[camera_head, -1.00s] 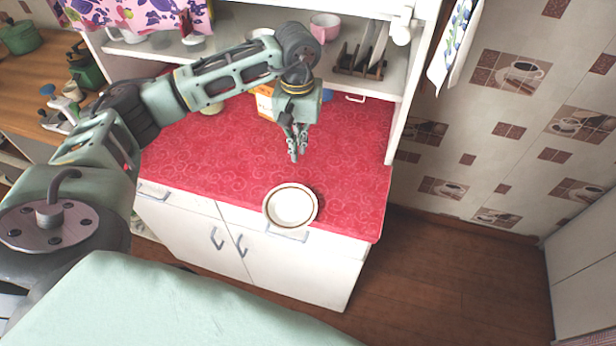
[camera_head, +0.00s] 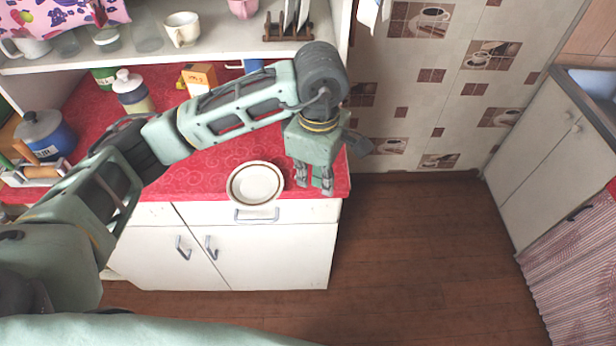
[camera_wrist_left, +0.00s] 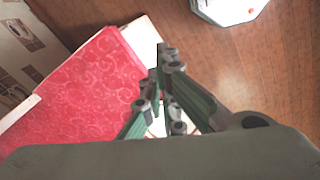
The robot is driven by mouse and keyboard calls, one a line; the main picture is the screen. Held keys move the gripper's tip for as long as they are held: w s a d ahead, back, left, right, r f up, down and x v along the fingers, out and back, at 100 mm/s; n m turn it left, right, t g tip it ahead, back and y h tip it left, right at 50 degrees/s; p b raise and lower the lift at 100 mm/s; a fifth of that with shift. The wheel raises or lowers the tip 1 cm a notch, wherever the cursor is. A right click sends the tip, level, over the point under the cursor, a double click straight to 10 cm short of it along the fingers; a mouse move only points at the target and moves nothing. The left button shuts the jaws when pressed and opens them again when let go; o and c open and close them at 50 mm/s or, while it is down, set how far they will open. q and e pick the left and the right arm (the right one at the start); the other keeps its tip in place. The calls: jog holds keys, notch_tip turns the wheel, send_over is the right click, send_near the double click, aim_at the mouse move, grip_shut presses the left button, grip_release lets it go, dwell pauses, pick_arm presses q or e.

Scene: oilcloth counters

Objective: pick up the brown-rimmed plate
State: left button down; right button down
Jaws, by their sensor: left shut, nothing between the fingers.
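The brown-rimmed plate (camera_head: 255,183) is a round white dish with a thin brown rim. It sits on the red counter (camera_head: 215,168) at the front edge, above a drawer handle. My left gripper (camera_head: 316,187) points down just right of the plate, near the counter's front right corner. Its fingers look close together and hold nothing. In the left wrist view the gripper (camera_wrist_left: 166,90) shows over the counter's edge. A bit of white shows behind the fingers there; I cannot tell if it is the plate. My right gripper is not in view.
A white-and-blue bottle (camera_head: 132,92), an orange box (camera_head: 199,77) and a blue pot (camera_head: 45,135) stand farther back and left on the counter. A shelf with cups (camera_head: 182,29) hangs above. Open wooden floor (camera_head: 420,250) lies to the right.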

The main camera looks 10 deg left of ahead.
aim_at(292, 191)
pick_arm(q)
jog(key=a+f+p, duration=0.1)
jog(key=f, duration=0.1)
jog(key=a+f+p, duration=0.1)
jog(key=f+p, duration=0.1)
jog(key=f, duration=0.1)
jog(key=a+f+p, duration=0.1)
jog(key=a+f, duration=0.1)
jog(key=shift+w+f+p, duration=0.25)
jog(key=shift+w+p, duration=0.05)
jog(key=shift+p, duration=0.1)
jog(key=shift+w+a+f+b, duration=0.2)
jog(key=shift+a+b, duration=0.3)
jog(key=shift+b, duration=0.4)
jog(key=shift+a+b, duration=0.25)
jog(key=shift+b, duration=0.05)
jog(key=shift+r, duration=0.2)
